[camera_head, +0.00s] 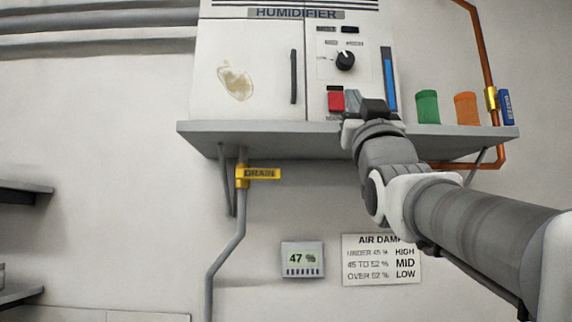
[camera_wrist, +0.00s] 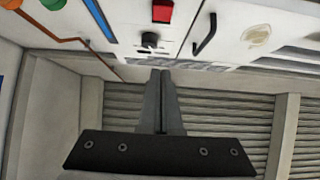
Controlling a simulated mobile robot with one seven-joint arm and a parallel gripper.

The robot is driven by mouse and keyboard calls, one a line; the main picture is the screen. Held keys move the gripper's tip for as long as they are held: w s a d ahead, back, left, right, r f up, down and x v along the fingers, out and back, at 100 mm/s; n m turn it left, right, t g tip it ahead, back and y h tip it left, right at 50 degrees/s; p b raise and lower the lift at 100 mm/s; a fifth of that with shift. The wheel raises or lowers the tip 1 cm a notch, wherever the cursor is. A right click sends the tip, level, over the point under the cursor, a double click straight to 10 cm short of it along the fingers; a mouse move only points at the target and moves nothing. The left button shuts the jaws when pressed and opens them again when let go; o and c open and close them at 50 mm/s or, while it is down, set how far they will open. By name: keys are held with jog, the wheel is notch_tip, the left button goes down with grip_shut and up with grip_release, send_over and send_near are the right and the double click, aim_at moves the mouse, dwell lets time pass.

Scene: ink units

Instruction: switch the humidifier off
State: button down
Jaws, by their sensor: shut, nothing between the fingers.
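The humidifier (camera_head: 245,60) is a white cabinet on a grey wall shelf. Its red switch (camera_head: 336,101) is low on the front panel, below a black dial (camera_head: 345,61). My gripper (camera_head: 364,103) is shut and empty. In the head view its tips appear just right of the red switch, partly covering the panel's lower part. In the wrist view, which is upside down, my gripper (camera_wrist: 160,74) points at the panel, with the dial (camera_wrist: 150,40) and the red switch (camera_wrist: 162,11) beyond its tips. I cannot tell whether it touches the panel.
The shelf (camera_head: 290,139) juts out below the humidifier. A green cup (camera_head: 428,107), an orange cup (camera_head: 466,109) and a copper pipe (camera_head: 485,50) are on the right. A display (camera_head: 302,259) reads 47 %, beside an air damp chart (camera_head: 381,260). A black door handle (camera_head: 293,76) sticks out left of the panel.

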jog(key=shift+s+f, duration=0.25)
jog(key=shift+s, duration=0.15)
dwell(0.3)
notch_tip(320, 180, down, 26)
jog(key=w+g+p, duration=0.1)
jog(key=g+p, duration=0.2)
jog(key=g, duration=0.8)
jog(key=s+f+g+p, duration=0.1)
jog(key=s+f+g, duration=0.4)
jog(key=s+f, duration=0.4)
jog(key=s+f+g+p, duration=0.2)
jog(key=s+f+g, duration=0.4)
jog(key=f, duration=1.1)
jog(key=s, duration=0.4)
jog(key=shift+d, duration=0.35)
